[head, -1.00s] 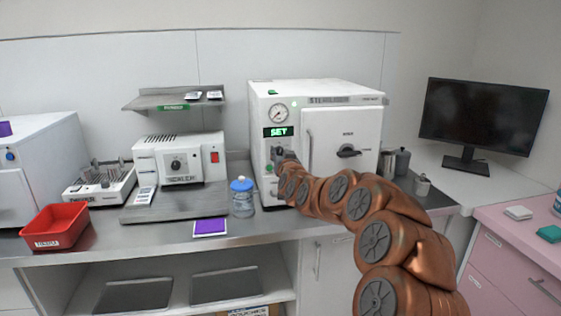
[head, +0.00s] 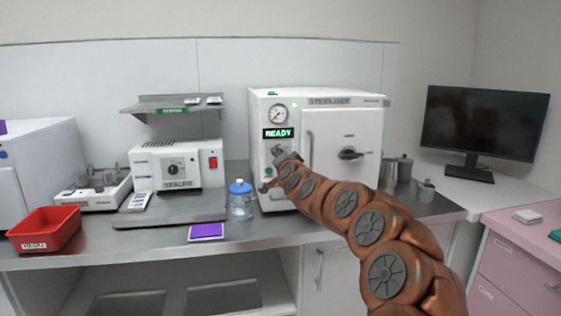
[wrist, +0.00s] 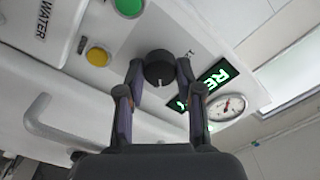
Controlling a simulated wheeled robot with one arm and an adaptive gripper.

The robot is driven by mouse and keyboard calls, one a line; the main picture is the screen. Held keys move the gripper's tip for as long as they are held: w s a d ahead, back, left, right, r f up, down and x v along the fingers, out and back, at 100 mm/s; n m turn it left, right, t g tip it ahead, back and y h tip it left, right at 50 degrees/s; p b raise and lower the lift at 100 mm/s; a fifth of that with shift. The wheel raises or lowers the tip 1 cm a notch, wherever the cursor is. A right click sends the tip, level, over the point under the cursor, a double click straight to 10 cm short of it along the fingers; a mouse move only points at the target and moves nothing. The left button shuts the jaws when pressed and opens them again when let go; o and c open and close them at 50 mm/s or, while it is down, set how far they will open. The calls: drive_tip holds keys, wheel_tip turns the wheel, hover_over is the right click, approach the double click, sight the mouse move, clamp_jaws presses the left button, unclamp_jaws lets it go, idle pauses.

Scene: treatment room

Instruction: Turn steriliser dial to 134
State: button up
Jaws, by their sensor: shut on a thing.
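The white steriliser (head: 345,125) stands on the counter, its green display (head: 278,133) reading READY. Its black dial (wrist: 160,68) is in the middle of the wrist view, with a pale pointer mark on its face. My gripper (wrist: 159,75) is shut on the dial, one finger on each side. In the head view my gripper (head: 287,160) is at the control panel below the display and hides most of the dial.
A green button (wrist: 130,6) and a yellow button (wrist: 97,56) are close to the dial. The door handle (head: 350,153) is to the right. A blue-capped bottle (head: 241,202) stands in front on the left, near the sealer (head: 178,165).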

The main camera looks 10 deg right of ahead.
idle(0.5)
drive_tip(key=o, duration=1.2)
drive_tip(key=shift+c, duration=0.2)
drive_tip(key=s, duration=1.2)
